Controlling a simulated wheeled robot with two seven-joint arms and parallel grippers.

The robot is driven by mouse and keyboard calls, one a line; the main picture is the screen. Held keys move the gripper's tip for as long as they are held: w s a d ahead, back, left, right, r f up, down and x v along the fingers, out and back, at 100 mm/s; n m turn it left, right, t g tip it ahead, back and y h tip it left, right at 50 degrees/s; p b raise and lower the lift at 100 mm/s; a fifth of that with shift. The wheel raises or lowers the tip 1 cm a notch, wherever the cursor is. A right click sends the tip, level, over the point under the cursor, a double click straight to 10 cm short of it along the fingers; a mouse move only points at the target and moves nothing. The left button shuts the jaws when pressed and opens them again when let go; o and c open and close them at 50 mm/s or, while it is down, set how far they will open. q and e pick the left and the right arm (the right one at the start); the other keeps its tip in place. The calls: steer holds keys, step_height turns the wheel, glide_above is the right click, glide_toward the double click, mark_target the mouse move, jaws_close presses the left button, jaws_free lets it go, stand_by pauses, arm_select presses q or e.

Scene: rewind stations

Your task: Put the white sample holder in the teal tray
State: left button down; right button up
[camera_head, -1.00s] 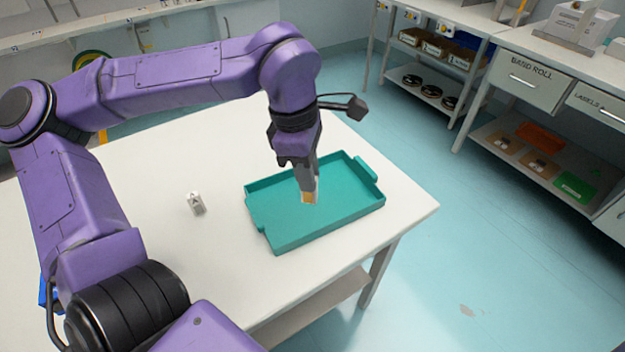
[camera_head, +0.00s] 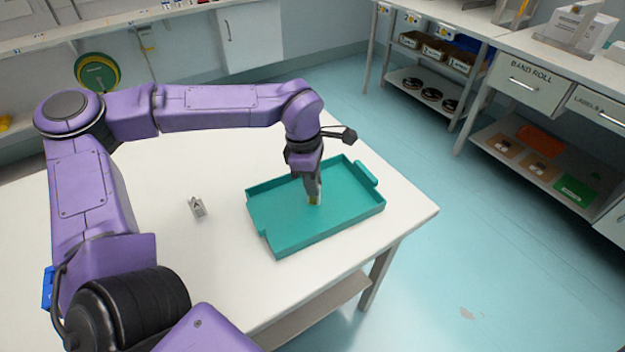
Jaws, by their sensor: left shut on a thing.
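The teal tray (camera_head: 285,240) lies on the white table near its right corner. My left gripper (camera_head: 313,194) points down inside the tray's outline, over its middle. It is shut on a small pale thing with a yellow-orange face, which seems to be the white sample holder (camera_head: 314,200). The fingers hide most of it. It is at or just above the tray floor; I cannot tell whether it touches. My right gripper is not in view.
A small grey-white block with a dark mark (camera_head: 197,207) stands on the white table (camera_head: 160,240), left of the tray. A bench with drawers (camera_head: 530,85) and a shelf stands at the right, across open floor.

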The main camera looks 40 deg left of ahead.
arm_select(q)
steer(key=shift+f, duration=0.15)
steer(key=c, duration=1.1)
jaws_free()
steer(key=r, duration=0.4)
steer(key=a+r, duration=0.1)
steer(key=r, duration=0.7)
steer(key=shift+s+a+r+p, duration=0.15)
steer(key=shift+s+a+p, duration=0.15)
steer(key=shift+a+p, duration=0.1)
